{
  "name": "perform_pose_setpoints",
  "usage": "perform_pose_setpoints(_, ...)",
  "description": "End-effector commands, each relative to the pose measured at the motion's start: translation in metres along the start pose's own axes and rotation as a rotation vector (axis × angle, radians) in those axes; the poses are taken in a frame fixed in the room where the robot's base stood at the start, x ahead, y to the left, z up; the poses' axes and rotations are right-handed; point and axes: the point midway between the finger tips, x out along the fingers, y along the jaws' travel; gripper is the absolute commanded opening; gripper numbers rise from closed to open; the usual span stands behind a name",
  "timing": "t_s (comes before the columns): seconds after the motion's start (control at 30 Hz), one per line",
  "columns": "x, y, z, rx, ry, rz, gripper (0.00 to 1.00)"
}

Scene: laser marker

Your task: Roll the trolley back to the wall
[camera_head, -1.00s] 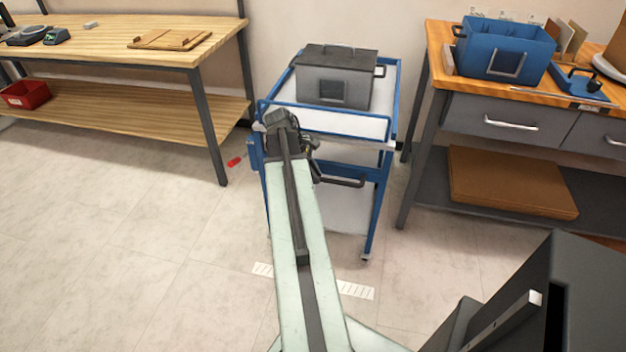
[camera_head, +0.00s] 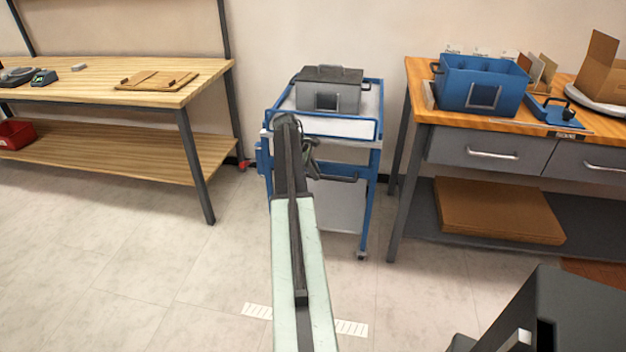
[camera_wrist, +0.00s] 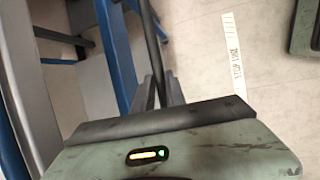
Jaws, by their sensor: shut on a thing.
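The blue-framed trolley (camera_head: 363,128) stands between two benches in the head view, with a grey lidded case (camera_head: 345,97) on top. Its back is close to the pale wall (camera_head: 320,30); any remaining gap is hidden. My gripper (camera_head: 312,155) is at the trolley's front and partly hidden behind my arm. In the wrist view, my gripper (camera_wrist: 161,88) is shut on the trolley's dark handle bar (camera_wrist: 148,35). Blue trolley frame parts (camera_wrist: 113,50) show left of it.
A wooden bench (camera_head: 150,98) stands left and a drawer bench (camera_head: 400,200) close on the right. A red object (camera_head: 244,163) lies on the floor near the left bench. A white floor strip (camera_head: 350,328), also in the wrist view (camera_wrist: 236,50), lies in front of the trolley.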

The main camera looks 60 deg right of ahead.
Motion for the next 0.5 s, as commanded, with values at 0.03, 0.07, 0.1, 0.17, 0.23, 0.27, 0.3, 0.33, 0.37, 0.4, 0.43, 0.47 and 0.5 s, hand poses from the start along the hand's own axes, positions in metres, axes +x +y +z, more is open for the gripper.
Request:
perform_pose_setpoints(0.03,0.0003,0.005,-0.0017,0.0,0.002,0.003,0.0)
perform_pose_setpoints(0.07,0.0005,0.0061,-0.0017,0.0,0.002,0.003,0.0)
perform_pose_setpoints(0.1,0.0008,0.0074,-0.0018,0.0,0.002,0.003,0.0)
perform_pose_setpoints(0.17,0.001,0.0088,-0.0019,0.0,0.002,0.004,0.0)
perform_pose_setpoints(0.23,0.0012,0.0099,-0.0019,0.0,0.003,0.005,0.0)
perform_pose_setpoints(0.27,0.0012,0.0101,-0.0018,0.0,0.002,0.006,0.0)
perform_pose_setpoints(0.3,0.0012,0.0102,-0.0017,0.0,0.002,0.006,0.0)
perform_pose_setpoints(0.33,0.0012,0.0103,-0.0016,0.0,0.002,0.006,0.0)
perform_pose_setpoints(0.37,0.0012,0.0103,-0.0015,0.0,0.002,0.006,0.0)
perform_pose_setpoints(0.4,0.0012,0.0105,-0.0014,0.0,0.001,0.006,0.0)
perform_pose_setpoints(0.43,0.0012,0.0105,-0.0014,0.0,0.001,0.006,0.0)
perform_pose_setpoints(0.47,0.0012,0.0106,-0.0013,0.0,0.001,0.006,0.0)
perform_pose_setpoints(0.5,0.0012,0.0107,-0.0012,0.0,0.001,0.006,0.0)
